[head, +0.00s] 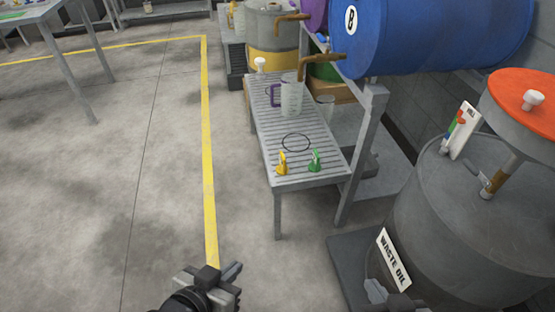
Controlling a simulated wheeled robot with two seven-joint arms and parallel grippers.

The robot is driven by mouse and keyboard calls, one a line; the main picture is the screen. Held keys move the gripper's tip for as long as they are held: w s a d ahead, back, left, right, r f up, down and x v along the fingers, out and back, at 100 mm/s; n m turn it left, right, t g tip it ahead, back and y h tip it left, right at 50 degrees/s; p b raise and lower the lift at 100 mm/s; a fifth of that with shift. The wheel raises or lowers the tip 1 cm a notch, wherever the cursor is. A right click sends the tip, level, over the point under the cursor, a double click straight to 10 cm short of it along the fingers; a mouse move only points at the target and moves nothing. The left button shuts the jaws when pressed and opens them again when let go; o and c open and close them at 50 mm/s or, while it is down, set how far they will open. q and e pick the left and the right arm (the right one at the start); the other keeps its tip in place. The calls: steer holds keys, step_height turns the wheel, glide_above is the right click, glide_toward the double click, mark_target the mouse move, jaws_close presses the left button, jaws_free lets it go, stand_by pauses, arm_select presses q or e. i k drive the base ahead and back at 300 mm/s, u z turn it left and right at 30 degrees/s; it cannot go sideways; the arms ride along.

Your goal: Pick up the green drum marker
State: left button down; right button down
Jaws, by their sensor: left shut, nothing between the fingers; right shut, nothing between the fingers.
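The green drum marker (315,161) stands upright on the near end of the slatted metal bench (265,123). A similar yellow marker (282,164) stands just left of it, apart from it. My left gripper (236,279) is low at the bottom of the head view, shut and empty, over the floor and well short of the bench. My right gripper (384,295) shows only in part at the bottom edge, in front of the waste oil drum, shut and empty. Neither gripper touches a marker.
A black ring (296,143) lies behind the markers, with a clear jug (291,97) farther back. A blue drum (430,38) overhangs the rack at right. The grey waste oil drum (440,220) with an orange-topped funnel (520,93) fills the right. Floor left of the bench is clear.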

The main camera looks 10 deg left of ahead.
mark_target(314, 166)
steer(key=z, duration=0.05)
steer(key=k, duration=0.75)
steer(key=u, duration=1.45)
steer(key=i, duration=2.5)
steer(key=z, duration=1.7)
steer(key=i, duration=1.15)
steer(key=z, duration=1.1)
